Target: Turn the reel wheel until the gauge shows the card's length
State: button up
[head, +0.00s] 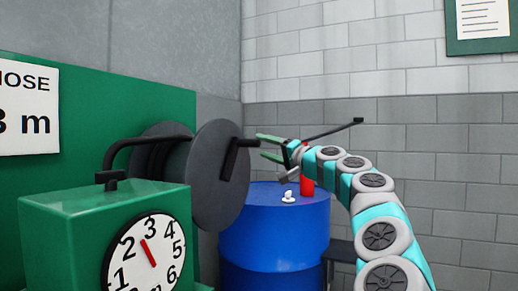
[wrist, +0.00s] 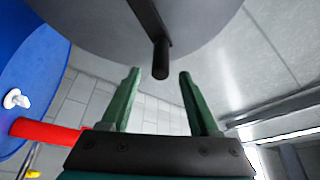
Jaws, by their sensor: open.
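The reel wheel (head: 218,190) is a dark grey disc beside the green housing. Its black crank handle (head: 238,148) sticks out near the top of the disc. My gripper (head: 260,146) is open and empty, just right of the handle with its fingers toward it. In the wrist view the handle (wrist: 160,58) lines up with the gap between the fingers at their tips; I cannot tell whether it is between them. The white gauge (head: 140,262) is partly cut off; its red needle points between 2 and 3. The card (head: 28,108) is cut off and shows "OSE" and "3 m", perhaps with more digits hidden.
A blue drum (head: 275,235) stands behind, with a red cylinder (head: 307,186) and a small white object (head: 289,197) on top. A green-framed notice (head: 482,22) hangs on the brick wall. A dark bar with a knob (head: 357,121) shows beyond my arm.

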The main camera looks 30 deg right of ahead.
jog(key=shift+v, duration=1.35)
jog(key=shift+a, duration=0.2)
dwell(0.6)
